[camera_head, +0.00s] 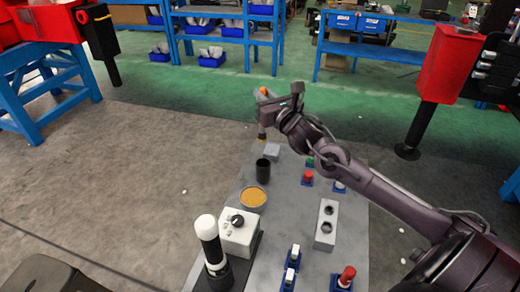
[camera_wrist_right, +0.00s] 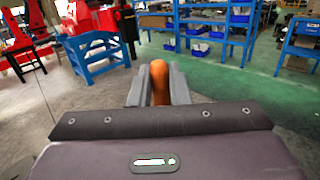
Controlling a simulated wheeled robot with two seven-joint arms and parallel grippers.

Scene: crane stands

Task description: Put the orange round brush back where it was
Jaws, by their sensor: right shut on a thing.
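My right gripper (camera_head: 268,108) is shut on the orange round brush (camera_head: 263,91). It holds the brush roughly upright near the far end of the grey table (camera_head: 286,205). The brush's lower end shows below the fingers, near a small grey block (camera_head: 272,152); I cannot tell whether they touch. In the right wrist view the orange handle (camera_wrist_right: 160,88) sits between the two grey fingers (camera_wrist_right: 160,85). A black cup (camera_head: 263,171) stands on the table, nearer than the brush. My left gripper is not in view.
A round dish with orange contents (camera_head: 254,197), a white box with a knob (camera_head: 239,232) and a white-topped tool (camera_head: 208,232) stand along the left. A grey block with two holes (camera_head: 326,226) and several buttons and switches are on the right.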

